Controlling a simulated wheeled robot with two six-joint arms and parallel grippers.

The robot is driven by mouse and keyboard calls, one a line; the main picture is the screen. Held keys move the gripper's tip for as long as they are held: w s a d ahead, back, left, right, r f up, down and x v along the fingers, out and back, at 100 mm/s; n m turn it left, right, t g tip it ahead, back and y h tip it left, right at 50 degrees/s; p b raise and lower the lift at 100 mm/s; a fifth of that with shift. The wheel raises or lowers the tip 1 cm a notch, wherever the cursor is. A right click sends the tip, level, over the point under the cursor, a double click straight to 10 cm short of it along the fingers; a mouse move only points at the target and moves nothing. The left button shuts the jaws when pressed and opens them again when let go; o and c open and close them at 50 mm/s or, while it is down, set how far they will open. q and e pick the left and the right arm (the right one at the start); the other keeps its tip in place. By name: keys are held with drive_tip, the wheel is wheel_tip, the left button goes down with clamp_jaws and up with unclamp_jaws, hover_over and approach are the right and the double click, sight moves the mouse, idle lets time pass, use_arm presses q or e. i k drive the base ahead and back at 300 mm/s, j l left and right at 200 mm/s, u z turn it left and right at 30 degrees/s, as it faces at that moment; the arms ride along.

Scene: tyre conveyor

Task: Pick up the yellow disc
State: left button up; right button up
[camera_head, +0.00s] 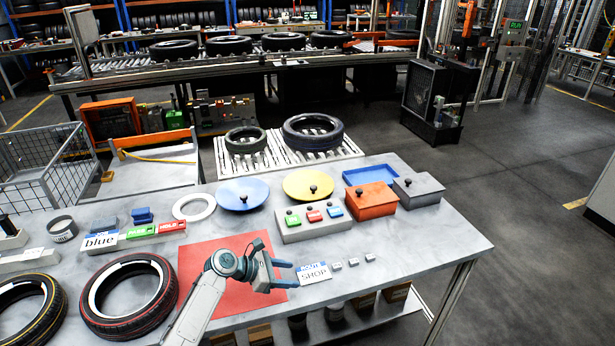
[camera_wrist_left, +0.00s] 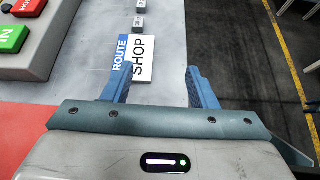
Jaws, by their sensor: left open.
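The yellow disc (camera_head: 300,186) lies on the grey table, with a dark knob at its centre. It sits between the blue disc (camera_head: 242,195) and the blue tray. My left gripper (camera_head: 292,273) is open and empty over the front part of the table, by the right edge of the red mat. It is nearer the front edge than the yellow disc. In the left wrist view its blue fingers (camera_wrist_left: 170,90) stand apart beside the ROUTE SHOP card (camera_wrist_left: 143,48). The yellow disc is not in the wrist view. My right gripper is not in view.
A button box (camera_head: 313,222) stands between the gripper and the yellow disc. An orange box (camera_head: 370,203) and a grey box (camera_head: 418,190) stand to the right. A white ring (camera_head: 194,207) lies left. Tyres (camera_head: 127,295) lie at the front left. The table's right end is clear.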

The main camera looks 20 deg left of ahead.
sight(305, 186)
drive_tip(key=i+j, duration=0.25)
drive_tip(key=i, duration=0.2)
drive_tip(key=i+j, duration=0.2)
drive_tip(key=i, duration=0.2)
drive_tip(key=i+j, duration=0.25)
drive_tip(key=i, duration=0.2)
